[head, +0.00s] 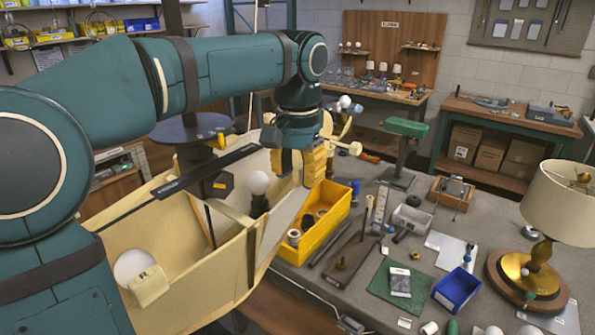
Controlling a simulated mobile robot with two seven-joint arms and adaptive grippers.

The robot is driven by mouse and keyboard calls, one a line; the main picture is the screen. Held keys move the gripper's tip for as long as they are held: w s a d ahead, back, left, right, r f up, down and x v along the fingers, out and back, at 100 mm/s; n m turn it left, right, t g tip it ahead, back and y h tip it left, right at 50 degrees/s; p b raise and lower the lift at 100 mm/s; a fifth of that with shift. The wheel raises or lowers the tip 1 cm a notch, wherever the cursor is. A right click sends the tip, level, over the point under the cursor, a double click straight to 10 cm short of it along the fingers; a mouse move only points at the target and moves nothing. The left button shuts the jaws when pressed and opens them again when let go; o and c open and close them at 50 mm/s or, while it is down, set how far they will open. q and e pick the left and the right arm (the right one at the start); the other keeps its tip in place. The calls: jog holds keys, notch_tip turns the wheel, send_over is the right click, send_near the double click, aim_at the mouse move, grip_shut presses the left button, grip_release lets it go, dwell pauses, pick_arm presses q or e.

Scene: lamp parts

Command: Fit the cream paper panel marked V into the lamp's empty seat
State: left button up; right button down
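A large cream panelled lamp body (190,277) with dark ribs fills the lower left, open at the top. A white bulb (258,182) stands inside it on a dark socket, and a second bulb (135,265) shows near its left end. My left gripper (303,166), with yellow fingers, points down at the lamp's far right end, close to cream panel surfaces. Whether it is shut on a panel cannot be made out. No V mark is legible, so I cannot tell which panel is V or where the empty seat is. My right gripper is not in view.
A yellow bin (318,246) with small parts stands right of the lamp on the grey bench (345,293). A brass table lamp (541,256) with a cream shade, a blue bin (457,290), a green mat (380,286) and loose tools crowd the bench at right.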

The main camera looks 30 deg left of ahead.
pick_arm(q)
jog(key=shift+r, duration=0.1)
notch_tip(320, 180, up, 12)
jog(key=shift+d, duration=0.15)
dwell(0.5)
jog(key=shift+s, duration=0.15)
